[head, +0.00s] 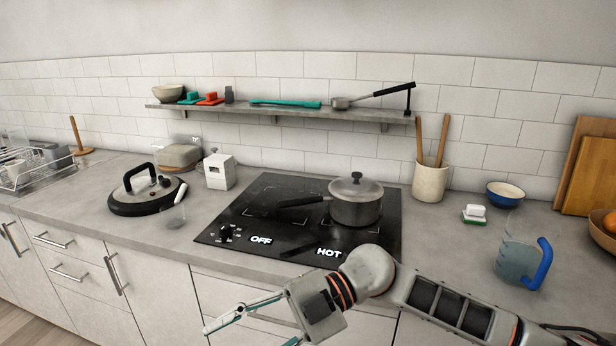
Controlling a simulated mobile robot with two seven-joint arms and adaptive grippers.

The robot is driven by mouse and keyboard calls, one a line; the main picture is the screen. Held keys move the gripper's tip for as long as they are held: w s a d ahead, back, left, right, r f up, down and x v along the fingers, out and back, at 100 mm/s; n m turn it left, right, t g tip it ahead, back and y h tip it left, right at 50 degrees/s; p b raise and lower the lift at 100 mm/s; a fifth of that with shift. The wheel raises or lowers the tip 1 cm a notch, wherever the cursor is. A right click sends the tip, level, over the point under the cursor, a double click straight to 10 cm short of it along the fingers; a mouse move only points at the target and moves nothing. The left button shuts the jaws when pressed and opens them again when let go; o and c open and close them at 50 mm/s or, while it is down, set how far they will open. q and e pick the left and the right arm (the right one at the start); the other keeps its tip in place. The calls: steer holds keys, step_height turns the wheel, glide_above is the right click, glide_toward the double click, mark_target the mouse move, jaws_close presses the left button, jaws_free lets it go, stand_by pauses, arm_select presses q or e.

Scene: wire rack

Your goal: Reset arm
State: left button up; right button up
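My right arm comes in from the right, in front of the counter's front edge. Its gripper (247,334) points left and down at the bottom of the head view. Its fingers look spread apart, with nothing seen between them; one finger runs partly out of the frame. The gripper is in front of the cabinet fronts, nearer than the stove, and touches nothing that I can see. My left arm and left gripper are not in view.
A black stove (262,219) marked OFF and HOT carries a lidded pot (356,203). A blue-handled jug (520,262) stands right, a round black-rimmed lid (147,193) left. A utensil crock (430,182) stands behind. A wall shelf (290,112) holds small items.

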steer(key=w+d+r+m+t+y, duration=0.25)
steer(key=w+m+t+y, duration=0.35)
steer(key=m+t+y, duration=0.4)
steer(key=w+d+f+m+t+h, duration=0.5)
steer(key=d+f+m+t+h, duration=0.55)
steer(key=f+m+t, duration=0.2)
steer(key=s+d+f+m+g+h, duration=0.1)
steer(key=s+d+f+h, duration=0.2)
steer(key=f, duration=0.6)
steer(key=s+d+f+m+g+h, duration=0.2)
steer(key=s+d+f+h, duration=0.2)
steer(key=s+d+f, duration=0.3)
steer(key=s+d+f+m+g+h, duration=0.2)
steer(key=s+d+f+h, duration=0.2)
steer(key=f, duration=0.7)
steer(key=s+d, duration=0.2)
steer(key=d, duration=0.2)
steer(key=shift+d, duration=0.25)
steer(key=shift+r, duration=0.1)
